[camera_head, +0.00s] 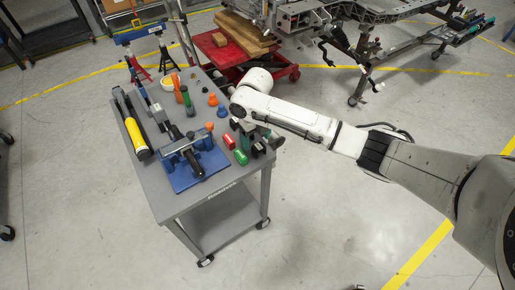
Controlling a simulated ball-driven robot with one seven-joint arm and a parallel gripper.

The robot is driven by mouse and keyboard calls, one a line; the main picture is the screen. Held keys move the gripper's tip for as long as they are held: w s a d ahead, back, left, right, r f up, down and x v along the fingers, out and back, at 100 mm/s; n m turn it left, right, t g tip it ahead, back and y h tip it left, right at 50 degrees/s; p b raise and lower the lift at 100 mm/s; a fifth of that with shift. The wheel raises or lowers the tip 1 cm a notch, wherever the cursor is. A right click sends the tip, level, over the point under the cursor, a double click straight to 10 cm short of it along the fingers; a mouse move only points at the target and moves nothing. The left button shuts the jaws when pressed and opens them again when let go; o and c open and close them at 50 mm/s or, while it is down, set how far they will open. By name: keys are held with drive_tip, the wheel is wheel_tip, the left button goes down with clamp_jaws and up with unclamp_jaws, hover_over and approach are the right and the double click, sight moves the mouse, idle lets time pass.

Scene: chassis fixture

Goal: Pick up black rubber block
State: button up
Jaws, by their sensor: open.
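My arm reaches in from the right, and its wrist is over the right edge of the grey cart. My gripper (247,140) points down at the cart's right side, small and partly hidden by the arm, and it is open. A small dark block-like shape (258,149) shows just beside the fingers, near the cart's right edge; it looks like the black rubber block, but I cannot tell it clearly from the dark fingers. I see nothing held.
A red cylinder (229,141) and a green cylinder (240,156) lie close to the gripper. A blue vise-like fixture (190,150), a yellow-and-black tube (136,135) and several small coloured parts crowd the grey cart (228,182). The floor in front is clear.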

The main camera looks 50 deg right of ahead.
sight(257, 144)
drive_tip(key=shift+d+f+p, duration=0.15)
drive_tip(key=shift+f+p, duration=0.1)
drive_tip(key=shift+f, duration=1.15)
drive_tip(key=shift+d+f+p, duration=0.1)
drive_tip(key=shift+f+p, duration=0.15)
drive_tip(key=shift+f, duration=1.1)
drive_tip(key=c, duration=1.1)
